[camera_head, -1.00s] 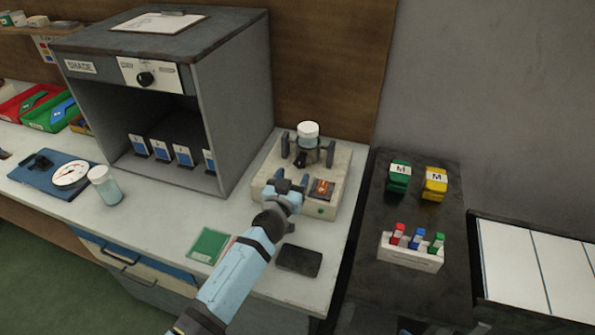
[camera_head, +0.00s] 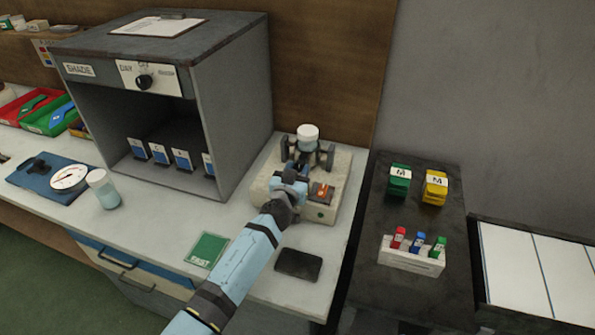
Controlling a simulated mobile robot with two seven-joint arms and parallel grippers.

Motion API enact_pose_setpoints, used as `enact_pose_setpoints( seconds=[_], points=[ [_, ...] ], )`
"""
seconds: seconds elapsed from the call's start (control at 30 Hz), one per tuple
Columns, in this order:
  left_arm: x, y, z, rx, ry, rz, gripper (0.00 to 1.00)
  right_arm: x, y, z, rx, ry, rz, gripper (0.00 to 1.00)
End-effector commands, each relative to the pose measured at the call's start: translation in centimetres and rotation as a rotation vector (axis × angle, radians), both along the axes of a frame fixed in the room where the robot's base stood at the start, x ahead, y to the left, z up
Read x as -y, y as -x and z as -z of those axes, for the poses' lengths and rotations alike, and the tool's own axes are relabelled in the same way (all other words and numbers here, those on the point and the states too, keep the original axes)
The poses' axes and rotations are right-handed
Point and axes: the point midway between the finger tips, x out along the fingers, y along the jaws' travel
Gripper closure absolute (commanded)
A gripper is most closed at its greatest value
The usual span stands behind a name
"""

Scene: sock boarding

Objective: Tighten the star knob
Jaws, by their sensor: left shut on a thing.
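A pale machine (camera_head: 321,211) stands on the bench right of the grey cabinet. A white-capped jar (camera_head: 307,139) sits upright between dark clamp arms at its back. The black star knob, which showed in front of the jar a second ago, is now mostly hidden behind my left gripper (camera_head: 296,169). My left gripper reaches in over the machine's front and is shut on the knob. Its fingertips are small and partly hidden. My right gripper is not in view.
A red switch (camera_head: 321,190) sits just right of my left gripper. A green card (camera_head: 207,250) and a dark pad (camera_head: 298,263) lie on the bench in front. Another jar (camera_head: 103,188) and a blue board with a dial (camera_head: 69,177) stand left.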

Motion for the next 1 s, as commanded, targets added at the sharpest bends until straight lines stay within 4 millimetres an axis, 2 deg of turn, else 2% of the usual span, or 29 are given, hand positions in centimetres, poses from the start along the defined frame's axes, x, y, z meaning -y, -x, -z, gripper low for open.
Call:
enact_pose_setpoints(
  seconds=[0.13,0.3,0.5,0.87,0.9,1.0],
  points=[
    [-0.02,0.00,0.09,0.016,-0.050,0.000,0.89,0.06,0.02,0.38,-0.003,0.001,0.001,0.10],
    [-0.04,-0.01,0.10,0.064,-0.194,-0.001,0.89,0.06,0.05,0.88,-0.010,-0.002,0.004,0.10],
    [-0.07,-0.02,0.05,0.107,-0.328,-0.002,0.89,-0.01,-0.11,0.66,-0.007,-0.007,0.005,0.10],
    [-0.08,-0.02,0.00,0.115,-0.354,-0.002,0.89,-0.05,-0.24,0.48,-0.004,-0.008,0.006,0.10],
    [-0.08,-0.02,0.00,0.115,-0.353,-0.002,0.58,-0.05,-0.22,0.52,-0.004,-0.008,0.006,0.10],
    [-0.08,-0.02,-0.01,0.115,-0.353,-0.002,0.39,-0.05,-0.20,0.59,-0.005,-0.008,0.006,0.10]
  ],
)
